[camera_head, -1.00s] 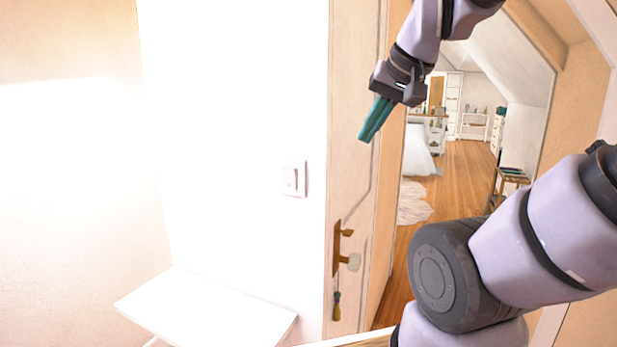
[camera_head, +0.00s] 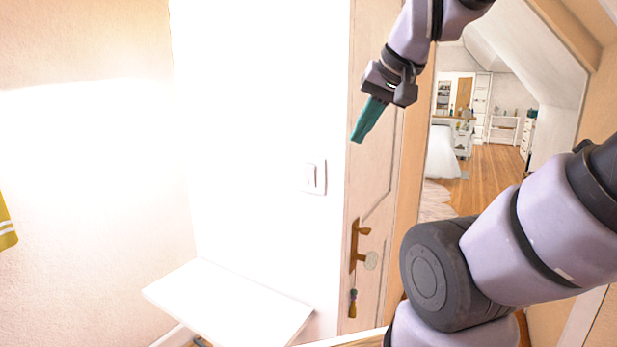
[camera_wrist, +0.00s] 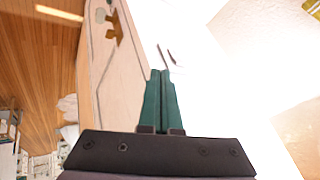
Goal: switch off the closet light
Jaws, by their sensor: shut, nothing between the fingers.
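The white light switch (camera_head: 313,176) is on the bright white wall, just left of the door, in the head view. In the wrist view a switch outline (camera_wrist: 168,54) shows faintly on the washed-out wall, just beyond the fingertips. My gripper (camera_head: 358,140) has teal fingers, shut together and empty. In the head view it is above and to the right of the switch, in front of the door. In the wrist view the shut fingers (camera_wrist: 161,72) point up toward the wall. I see no contact with the switch.
The door (camera_head: 378,175) with a brass handle (camera_head: 358,240) and a hanging key tag stands right of the switch. A white shelf or small table (camera_head: 230,300) is below the switch. A bedroom with a wooden floor (camera_head: 490,178) opens at the right.

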